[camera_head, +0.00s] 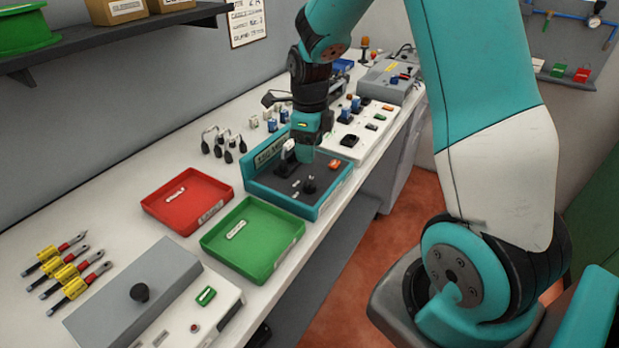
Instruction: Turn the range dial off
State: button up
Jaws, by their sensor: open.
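My gripper (308,152) hangs pointing down over a teal-edged tester box (262,191) in the middle of the bench. The box has a dark top with a small upright black knob (309,185), a white-tipped part (288,150) and an orange-red piece (335,163). My gripper is above and behind the knob and appears apart from it; its fingertips are small here. No readable label shows which knob is the range dial.
A red tray (160,209) and a green tray (290,240) lie left of and before the tester. Several yellow-and-red handled tools (70,270) lie at the left. Several black-ended hooks (228,156) and a white switch panel (345,140) stand behind. A shelf (110,37) overhangs the back left.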

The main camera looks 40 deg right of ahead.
aim_at(310, 180)
notch_tip(310, 180, down, 10)
jog(key=shift+f+p, duration=0.25)
jog(key=shift+p, duration=0.35)
jog(key=c, duration=0.9)
